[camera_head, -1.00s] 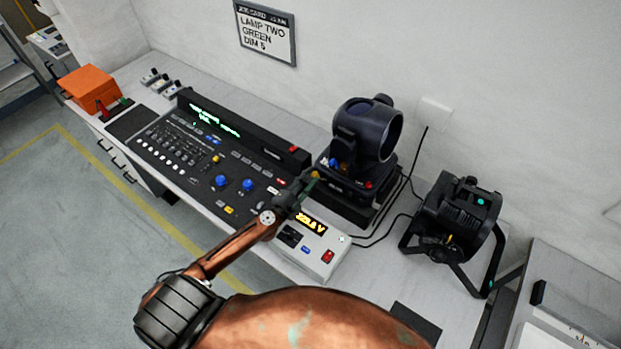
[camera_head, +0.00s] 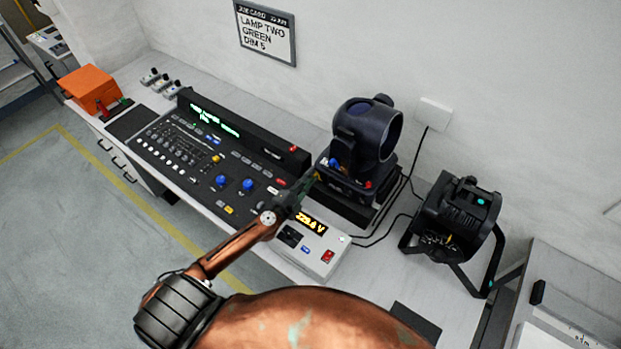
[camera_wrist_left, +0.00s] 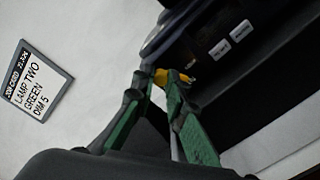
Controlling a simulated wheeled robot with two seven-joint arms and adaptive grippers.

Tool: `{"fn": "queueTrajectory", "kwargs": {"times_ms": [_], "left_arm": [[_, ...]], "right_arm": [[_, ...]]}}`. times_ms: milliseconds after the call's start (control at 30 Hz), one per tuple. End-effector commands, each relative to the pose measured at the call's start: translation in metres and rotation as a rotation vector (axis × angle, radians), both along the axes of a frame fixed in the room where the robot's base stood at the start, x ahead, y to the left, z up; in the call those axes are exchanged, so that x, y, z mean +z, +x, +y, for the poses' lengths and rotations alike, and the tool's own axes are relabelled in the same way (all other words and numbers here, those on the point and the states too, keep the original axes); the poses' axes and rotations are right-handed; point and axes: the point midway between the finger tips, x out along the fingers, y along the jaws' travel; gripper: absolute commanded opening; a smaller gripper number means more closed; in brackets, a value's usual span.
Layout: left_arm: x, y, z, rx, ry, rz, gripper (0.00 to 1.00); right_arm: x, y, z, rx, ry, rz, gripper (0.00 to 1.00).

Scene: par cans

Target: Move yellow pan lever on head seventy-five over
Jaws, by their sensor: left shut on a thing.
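The dark moving head (camera_head: 366,132) stands on its base on the bench, right of the lighting console. My left gripper (camera_head: 313,178) is at the front left of that base. In the left wrist view, my left gripper's green fingers (camera_wrist_left: 158,80) are shut on the yellow pan lever (camera_wrist_left: 172,77) beside the head's black base (camera_wrist_left: 240,80). In the head view the lever is mostly hidden by the fingers. A blue lever (camera_head: 334,163) and a red lever (camera_head: 367,184) show on the same base. My right gripper is not in view.
The console (camera_head: 215,150) lies left of the head. A white box with an amber voltage display (camera_head: 309,224) sits just below my gripper. A black par can (camera_head: 458,218) stands at right, with cables between. A card reading "LAMP TWO GREEN DIM 5" (camera_head: 266,33) hangs on the wall.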

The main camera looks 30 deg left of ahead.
Motion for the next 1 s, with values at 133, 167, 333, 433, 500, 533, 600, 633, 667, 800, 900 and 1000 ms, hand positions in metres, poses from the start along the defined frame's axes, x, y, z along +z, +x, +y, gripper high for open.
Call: {"fn": "queueTrajectory", "kwargs": {"times_ms": [133, 167, 333, 433, 500, 533, 600, 633, 667, 800, 900, 1000], "left_arm": [[0.002, 0.000, -0.002, 0.000, 0.050, -0.003, 0.00], [0.003, 0.000, -0.002, 0.000, 0.065, -0.004, 0.00], [0.005, -0.001, -0.006, 0.000, 0.181, -0.012, 0.00], [0.006, -0.001, -0.009, 0.001, 0.270, -0.018, 0.00], [0.006, -0.001, -0.011, 0.001, 0.336, -0.024, 0.00], [0.006, -0.001, -0.012, 0.000, 0.365, -0.026, 0.00], [0.006, -0.001, -0.014, 0.001, 0.431, -0.031, 0.00], [0.006, -0.002, -0.015, 0.001, 0.460, -0.033, 0.00], [0.006, -0.002, -0.016, 0.000, 0.489, -0.036, 0.00], [0.005, -0.002, -0.020, -0.001, 0.619, -0.046, 0.00], [0.004, -0.002, -0.023, -0.002, 0.706, -0.052, 0.00], [0.003, -0.003, -0.026, -0.001, 0.787, -0.059, 0.00]], "right_arm": [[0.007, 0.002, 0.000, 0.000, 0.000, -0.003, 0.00], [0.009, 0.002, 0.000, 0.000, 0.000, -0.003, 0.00], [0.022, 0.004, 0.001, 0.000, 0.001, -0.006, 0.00], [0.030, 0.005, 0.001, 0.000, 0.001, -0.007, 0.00], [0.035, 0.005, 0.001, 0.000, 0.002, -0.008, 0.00], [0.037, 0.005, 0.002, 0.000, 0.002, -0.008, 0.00], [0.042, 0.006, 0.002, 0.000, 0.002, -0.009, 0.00], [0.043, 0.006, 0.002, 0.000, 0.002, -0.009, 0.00], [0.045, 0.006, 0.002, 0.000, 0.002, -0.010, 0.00], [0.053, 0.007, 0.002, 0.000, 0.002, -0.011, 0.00], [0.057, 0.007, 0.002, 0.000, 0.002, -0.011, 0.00], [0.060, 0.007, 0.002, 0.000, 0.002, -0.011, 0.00]]}}
